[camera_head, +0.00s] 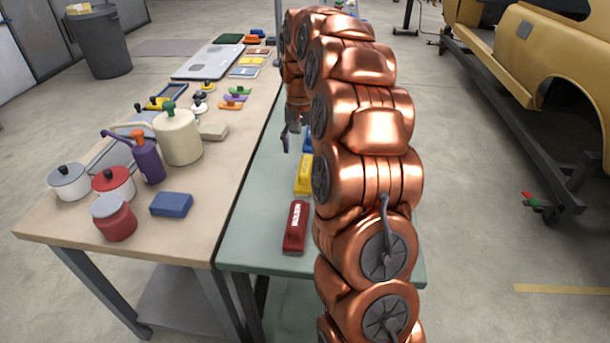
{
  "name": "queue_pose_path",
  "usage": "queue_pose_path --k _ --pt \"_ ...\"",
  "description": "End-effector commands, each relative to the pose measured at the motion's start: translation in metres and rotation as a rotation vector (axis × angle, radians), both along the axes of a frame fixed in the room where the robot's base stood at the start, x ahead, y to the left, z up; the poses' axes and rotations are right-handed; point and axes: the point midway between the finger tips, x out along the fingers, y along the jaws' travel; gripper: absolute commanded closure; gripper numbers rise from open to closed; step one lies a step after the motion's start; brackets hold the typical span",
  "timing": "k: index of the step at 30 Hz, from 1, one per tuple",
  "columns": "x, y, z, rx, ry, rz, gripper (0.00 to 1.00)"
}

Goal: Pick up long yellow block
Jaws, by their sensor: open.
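A yellow block (304,175) lies on the green table (245,235), partly hidden at its right by my copper arm. It looks longer than wide. My gripper (289,138) is open, with its dark fingers pointing down, above the left part of the green table and farther back than the yellow block. I see nothing between its fingers. A blue block (307,140) shows behind the yellow one, mostly hidden by my arm. A red block (296,226) with white lettering lies nearer the front.
A yellow car body (550,60) stands at the right.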

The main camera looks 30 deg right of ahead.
Motion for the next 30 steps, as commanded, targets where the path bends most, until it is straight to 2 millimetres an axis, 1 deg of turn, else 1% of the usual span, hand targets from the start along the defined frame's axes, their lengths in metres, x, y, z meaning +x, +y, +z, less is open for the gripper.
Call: queue_pose_path --k 1,3,8,15,23,26,30 --pt "0.005 -0.009 -0.006 -0.002 0.001 -0.018 0.38" --pt "0.009 -0.018 -0.008 -0.007 -0.004 -0.038 0.38" --pt "0.013 -0.028 -0.014 -0.010 -0.004 -0.061 0.38" --pt "0.011 -0.028 -0.034 -0.009 0.000 -0.062 0.38" --pt "0.011 -0.027 -0.048 -0.009 0.000 -0.061 0.38" --pt "0.011 -0.026 -0.059 -0.009 0.000 -0.060 0.38" --pt "0.011 -0.025 -0.079 -0.009 -0.001 -0.060 0.38"
